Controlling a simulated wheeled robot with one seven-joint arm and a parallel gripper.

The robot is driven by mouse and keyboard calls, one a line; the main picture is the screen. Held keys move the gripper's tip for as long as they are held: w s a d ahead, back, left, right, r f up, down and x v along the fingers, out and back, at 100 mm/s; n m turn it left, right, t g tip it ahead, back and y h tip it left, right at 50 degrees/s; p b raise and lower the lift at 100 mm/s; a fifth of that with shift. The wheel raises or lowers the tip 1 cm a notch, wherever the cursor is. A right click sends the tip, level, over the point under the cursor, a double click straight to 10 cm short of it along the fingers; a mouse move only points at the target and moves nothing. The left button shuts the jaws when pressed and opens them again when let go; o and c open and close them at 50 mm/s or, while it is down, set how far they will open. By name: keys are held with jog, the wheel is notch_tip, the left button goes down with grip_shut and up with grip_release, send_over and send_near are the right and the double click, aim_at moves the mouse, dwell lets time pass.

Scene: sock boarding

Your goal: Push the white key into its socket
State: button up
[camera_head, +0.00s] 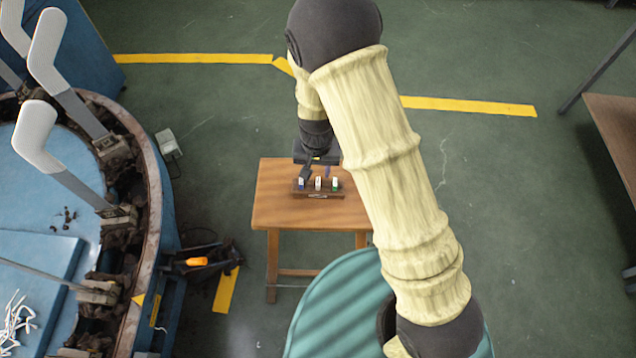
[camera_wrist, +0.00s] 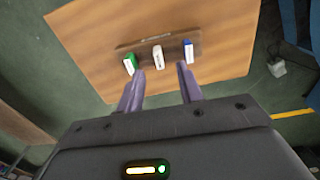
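The white key (camera_head: 318,184) stands in the middle of a small brown block (camera_head: 318,195) on the wooden table, between a blue-and-white key and a green-and-white key. In the wrist view the white key (camera_wrist: 157,57) lies just beyond and between my fingertips. My gripper (camera_wrist: 160,69) is open, with its two purple fingers apart and nothing between them. In the head view my gripper (camera_head: 316,171) is over the table, at the block's far side. I cannot tell how deep the white key sits or whether a finger touches anything.
The blue key (camera_wrist: 188,50) and green key (camera_wrist: 130,64) flank the white one closely on the block. The wooden table (camera_head: 275,212) is otherwise bare. A round blue machine (camera_head: 150,200) with white sock forms stands at the left. A brown table (camera_head: 612,130) is at the right.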

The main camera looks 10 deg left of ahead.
aim_at(318, 181)
jog(key=shift+w+d+f, duration=0.1)
jog(key=shift+w+f, duration=0.05)
jog(key=shift+f, duration=2.45)
jog(key=shift+c, duration=0.5)
grip_shut()
